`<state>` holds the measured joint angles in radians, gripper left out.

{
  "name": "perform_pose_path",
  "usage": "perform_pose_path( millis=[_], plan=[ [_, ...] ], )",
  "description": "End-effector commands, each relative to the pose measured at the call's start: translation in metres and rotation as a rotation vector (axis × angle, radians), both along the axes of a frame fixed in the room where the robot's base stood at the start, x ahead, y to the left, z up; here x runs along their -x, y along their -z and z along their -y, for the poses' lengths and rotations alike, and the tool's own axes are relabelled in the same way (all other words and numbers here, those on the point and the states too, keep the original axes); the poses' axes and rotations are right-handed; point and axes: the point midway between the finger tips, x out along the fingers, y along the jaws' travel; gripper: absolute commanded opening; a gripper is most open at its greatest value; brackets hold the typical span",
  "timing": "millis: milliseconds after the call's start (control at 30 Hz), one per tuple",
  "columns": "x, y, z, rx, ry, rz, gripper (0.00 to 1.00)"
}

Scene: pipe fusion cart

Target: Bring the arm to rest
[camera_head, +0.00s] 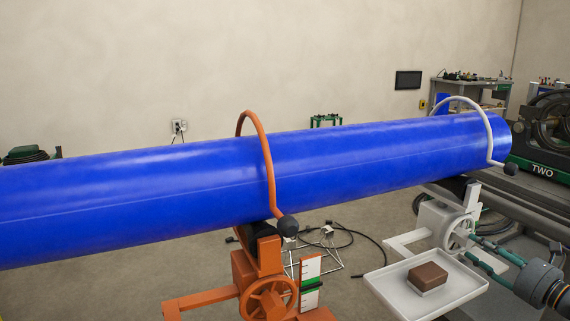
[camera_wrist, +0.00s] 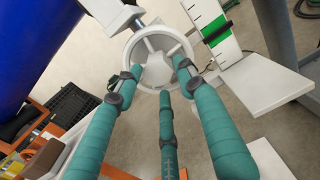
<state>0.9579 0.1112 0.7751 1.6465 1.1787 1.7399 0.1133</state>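My gripper (camera_head: 482,248) is at the right in the camera_head view, at the white handwheel (camera_head: 458,236) of the white pipe stand. In the camera_wrist view its three teal fingers (camera_wrist: 155,82) are spread apart and nearly straight, pointing at the same white handwheel (camera_wrist: 158,58). The fingertips overlap the wheel's rim in the picture; I cannot tell if they touch it. I see nothing held between the fingers.
A long blue pipe (camera_head: 350,160) lies across an orange stand (camera_head: 250,275) and the white stand (camera_head: 432,218). A white tray (camera_head: 385,283) holding a brown block (camera_head: 429,274) is close to my gripper. A dark machine (camera_head: 545,135) stands at the right.

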Motion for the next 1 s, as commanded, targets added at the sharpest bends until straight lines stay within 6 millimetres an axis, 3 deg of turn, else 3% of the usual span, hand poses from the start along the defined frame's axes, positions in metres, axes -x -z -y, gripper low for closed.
perform_pose_path(
  millis=[100, 333, 1000],
  plan=[
    [0.022, -0.001, 0.007, -0.002, 0.000, -0.002, 0.39],
    [0.050, -0.001, 0.016, -0.004, -0.001, -0.001, 0.39],
    [0.063, -0.006, 0.013, 0.020, -0.028, -0.013, 0.39]
  ],
)
